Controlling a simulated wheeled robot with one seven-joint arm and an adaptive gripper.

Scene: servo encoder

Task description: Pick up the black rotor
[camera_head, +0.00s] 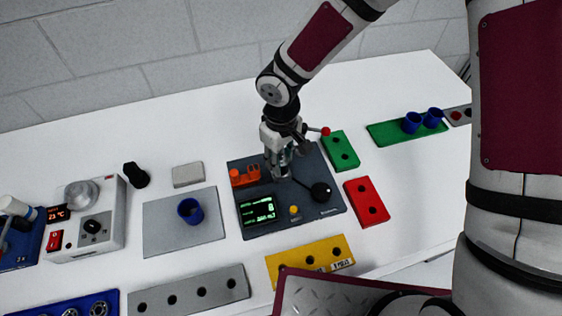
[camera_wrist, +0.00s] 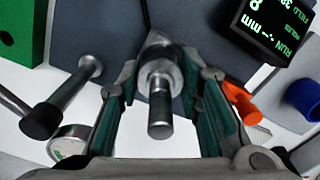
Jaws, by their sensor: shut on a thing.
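My gripper (camera_head: 280,162) is over the dark device panel (camera_head: 262,222) in the head view. In the wrist view its green-padded fingers (camera_wrist: 160,82) are shut around an upright grey metal cylinder (camera_wrist: 160,112) with a wider silver collar below. A black knob-like piece (camera_head: 136,176), which may be the black rotor, stands apart on the white table at left. I cannot tell from the view which black piece is the rotor.
The panel bears a lit display (camera_head: 258,211) and an orange holder (camera_head: 244,176). A blue cup (camera_head: 190,210) stands on a grey plate. Green (camera_head: 340,152), red (camera_head: 366,202) and yellow (camera_head: 310,258) hole blocks surround the panel. The white table behind is clear.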

